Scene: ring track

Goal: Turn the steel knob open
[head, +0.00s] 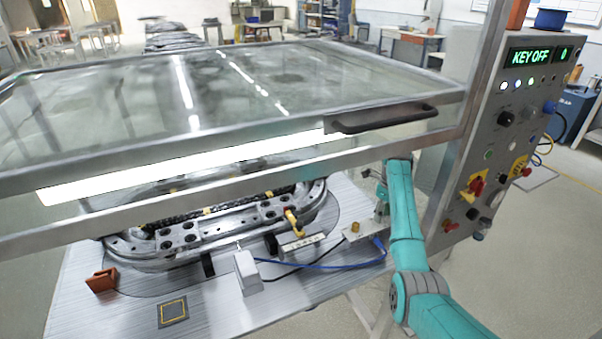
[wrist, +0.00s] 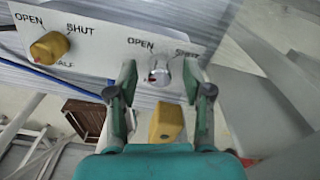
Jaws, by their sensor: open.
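The steel knob (wrist: 159,70) is a round shiny knob on a pale panel (wrist: 105,42) in the wrist view. The words OPEN and SHUT are printed above it, to its left and right. My gripper (wrist: 159,78) is open, with one finger on each side of the knob. I see a gap at the left finger; the right finger is close to the knob, and I cannot tell if it touches. A brass-yellow knob (wrist: 49,47) with its own OPEN and SHUT labels is at the left; it also shows in the head view (head: 355,227). The steel knob is not clear there.
A glass lid with a metal frame (head: 250,171) and black handle (head: 385,118) spans above the oval track (head: 200,235). A control box (head: 510,110) reading KEY OFF stands at the right. Blue cable (head: 325,266) lies on the bench. A yellow block (wrist: 166,123) shows between my fingers.

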